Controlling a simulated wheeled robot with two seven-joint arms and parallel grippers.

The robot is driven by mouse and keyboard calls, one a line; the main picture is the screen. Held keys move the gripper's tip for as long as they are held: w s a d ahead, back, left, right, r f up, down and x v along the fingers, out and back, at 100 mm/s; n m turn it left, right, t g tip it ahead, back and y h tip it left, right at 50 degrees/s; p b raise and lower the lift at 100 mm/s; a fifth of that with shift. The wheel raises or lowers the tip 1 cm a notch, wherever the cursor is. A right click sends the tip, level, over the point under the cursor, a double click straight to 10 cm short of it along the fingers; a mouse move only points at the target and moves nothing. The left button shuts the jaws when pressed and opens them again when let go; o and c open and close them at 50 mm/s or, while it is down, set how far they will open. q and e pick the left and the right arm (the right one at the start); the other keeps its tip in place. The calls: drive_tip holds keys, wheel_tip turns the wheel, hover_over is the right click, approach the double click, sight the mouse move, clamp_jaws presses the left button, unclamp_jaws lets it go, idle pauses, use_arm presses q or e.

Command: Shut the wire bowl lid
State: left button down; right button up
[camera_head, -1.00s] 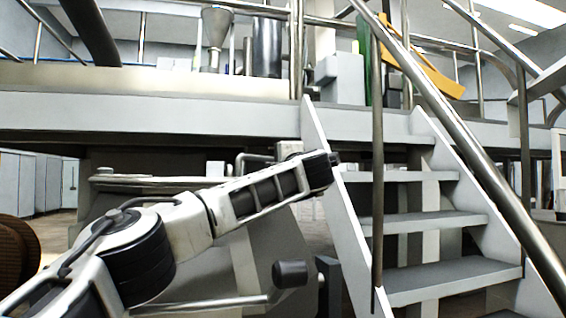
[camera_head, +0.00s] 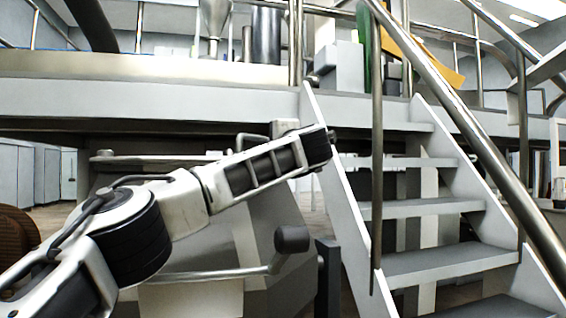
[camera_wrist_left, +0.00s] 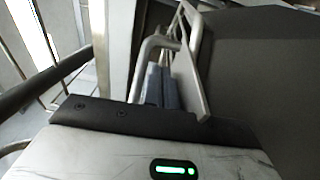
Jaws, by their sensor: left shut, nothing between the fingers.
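I cannot pick out a wire bowl lid for certain. A grey machine (camera_head: 285,205) stands behind my left arm in the head view, with a flat pale top edge at its left. A bent metal tube rises from behind my forearm near the machine's top. In the left wrist view a bent tube (camera_wrist_left: 146,50) and a flat pale plate (camera_wrist_left: 190,82) stand just beyond my left gripper (camera_wrist_left: 162,86). The gripper's fingers are shut and hold nothing. I cannot tell whether they touch the tube or plate. In the head view the gripper is hidden beyond the wrist. My right gripper is out of view.
A lever with a black knob (camera_head: 292,240) sticks out low below my forearm. A metal stair (camera_head: 425,209) with handrails (camera_head: 470,135) stands close on the right. A raised platform (camera_head: 150,105) crosses behind. A dark surface (camera_wrist_left: 262,80) fills the right of the wrist view.

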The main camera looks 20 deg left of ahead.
use_arm(q)
drive_tip(key=b+v, duration=0.2)
drive_tip(key=v, duration=0.9)
drive_tip(key=shift+d, duration=0.35)
